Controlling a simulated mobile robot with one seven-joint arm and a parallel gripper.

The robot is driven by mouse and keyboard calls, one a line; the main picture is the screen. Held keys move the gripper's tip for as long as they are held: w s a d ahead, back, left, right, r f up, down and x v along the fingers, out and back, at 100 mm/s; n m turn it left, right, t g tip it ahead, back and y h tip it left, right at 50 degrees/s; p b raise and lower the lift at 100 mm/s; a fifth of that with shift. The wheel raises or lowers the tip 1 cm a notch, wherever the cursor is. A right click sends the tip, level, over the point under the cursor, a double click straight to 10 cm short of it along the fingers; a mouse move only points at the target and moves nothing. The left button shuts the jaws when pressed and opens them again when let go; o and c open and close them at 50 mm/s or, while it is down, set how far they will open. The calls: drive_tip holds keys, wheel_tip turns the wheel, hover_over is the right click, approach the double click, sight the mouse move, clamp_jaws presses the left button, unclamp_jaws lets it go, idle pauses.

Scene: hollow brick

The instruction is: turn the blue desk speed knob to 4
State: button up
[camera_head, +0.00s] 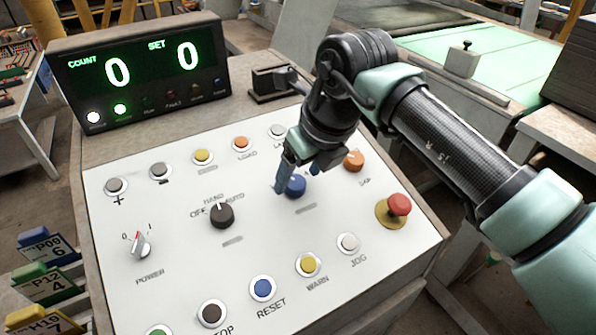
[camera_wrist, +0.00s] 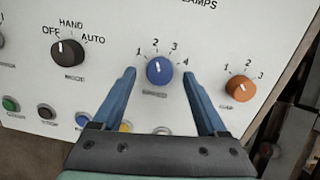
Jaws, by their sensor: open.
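The blue speed knob (camera_wrist: 160,71) is on the white panel, with a dial marked 1 to 4 around it. Its white pointer line points up, a little left, near the 2. My gripper (camera_wrist: 159,76) is open, with one blue finger on each side of the knob. In the head view the blue knob (camera_head: 295,186) shows beside my gripper (camera_head: 297,180), whose fingers reach down to the panel from above. The knob's scale is mostly hidden there.
The black mode knob (camera_head: 221,215) is to the left and the orange knob (camera_head: 353,160) to the right. A red mushroom button (camera_head: 399,205) stands up at the panel's right edge. Several push buttons line the panel. A counter display (camera_head: 140,75) stands behind, showing 0 and 0.

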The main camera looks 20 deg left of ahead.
drive_tip(key=shift+x, duration=0.85)
clamp_jaws()
